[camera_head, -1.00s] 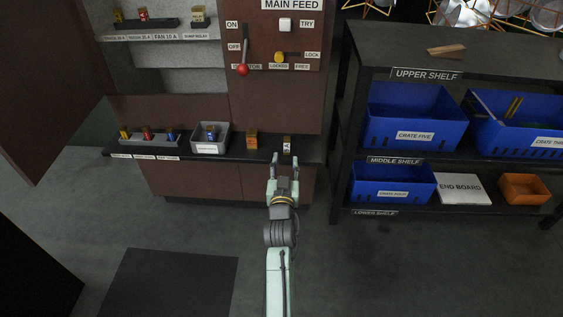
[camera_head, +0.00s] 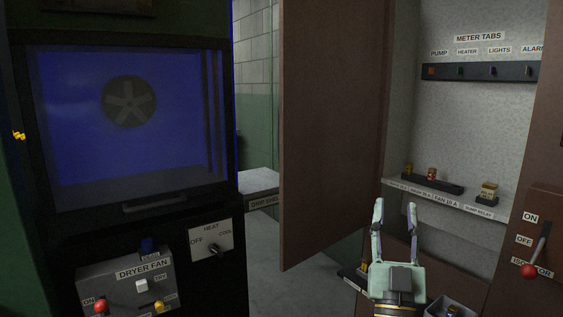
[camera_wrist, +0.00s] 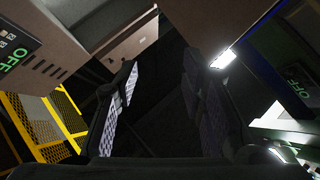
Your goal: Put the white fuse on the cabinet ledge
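I cannot make out a white fuse in either current view. My gripper (camera_head: 395,205) is open, its two fingers pointing up in front of the fuse cabinet, with nothing visible between them. In the wrist view the fingers (camera_wrist: 165,85) stand apart with a dark gap. The lower black cabinet ledge (camera_head: 351,278) shows only in part, left of and behind my gripper. A grey bin (camera_head: 452,309) stands on it, cut off by the lower edge.
The open brown cabinet door (camera_head: 330,130) stands left of my gripper. At left is a dryer with a blue window (camera_head: 125,120) and a DRYER FAN box (camera_head: 128,285). A switch panel with a red-knobbed lever (camera_head: 529,271) is at right. Meter tabs (camera_head: 480,71) line the cabinet wall.

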